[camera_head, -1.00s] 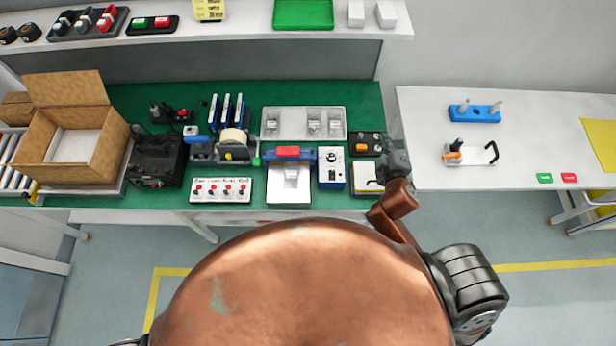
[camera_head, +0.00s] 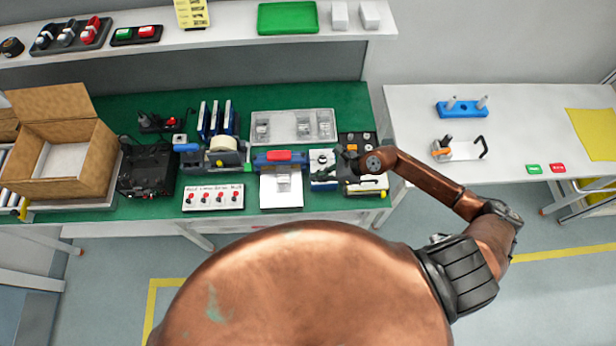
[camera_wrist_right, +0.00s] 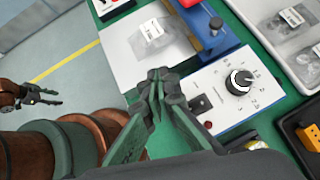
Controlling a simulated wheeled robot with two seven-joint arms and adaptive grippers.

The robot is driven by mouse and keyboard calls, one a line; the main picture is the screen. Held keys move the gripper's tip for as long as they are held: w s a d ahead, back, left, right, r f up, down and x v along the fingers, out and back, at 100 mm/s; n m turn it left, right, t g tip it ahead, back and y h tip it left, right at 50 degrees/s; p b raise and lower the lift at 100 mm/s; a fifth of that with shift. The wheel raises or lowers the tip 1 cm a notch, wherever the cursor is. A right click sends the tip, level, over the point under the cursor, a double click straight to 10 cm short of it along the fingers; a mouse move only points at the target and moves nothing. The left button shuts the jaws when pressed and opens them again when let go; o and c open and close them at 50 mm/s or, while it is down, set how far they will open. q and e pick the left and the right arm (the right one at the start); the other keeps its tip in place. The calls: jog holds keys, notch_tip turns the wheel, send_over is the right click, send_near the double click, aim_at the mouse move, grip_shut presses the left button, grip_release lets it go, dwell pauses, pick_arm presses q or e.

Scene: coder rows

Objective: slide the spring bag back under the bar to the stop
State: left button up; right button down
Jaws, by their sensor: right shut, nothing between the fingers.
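The clear spring bag (camera_head: 283,184) with a white label lies flat on the white plate (camera_head: 267,200) of the sealer, in front of the blue bar (camera_head: 262,164) with its red grip. The bag also shows in the right wrist view (camera_wrist_right: 165,42), beside the blue bar (camera_wrist_right: 206,18). I cannot make out the stop. My right gripper (camera_head: 318,177) is shut and empty, right of the plate. In the right wrist view its fingertips (camera_wrist_right: 157,82) are near the plate's edge, apart from the bag.
A white box with a dial (camera_head: 322,159) stands right of the sealer, close to my right gripper. A grey tray with bagged parts (camera_head: 284,118) lies behind.

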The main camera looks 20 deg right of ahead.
aim_at(291, 181)
jog(key=x, duration=0.9)
jog(key=shift+r+p, duration=0.1)
jog(key=shift+p, duration=0.2)
jog(key=shift+a, duration=0.1)
jog(key=shift+w+a, duration=0.3)
jog(key=shift+a, duration=0.2)
jog(key=shift+w+a, duration=0.3)
jog(key=shift+a, duration=0.2)
jog(key=shift+s+d, duration=0.1)
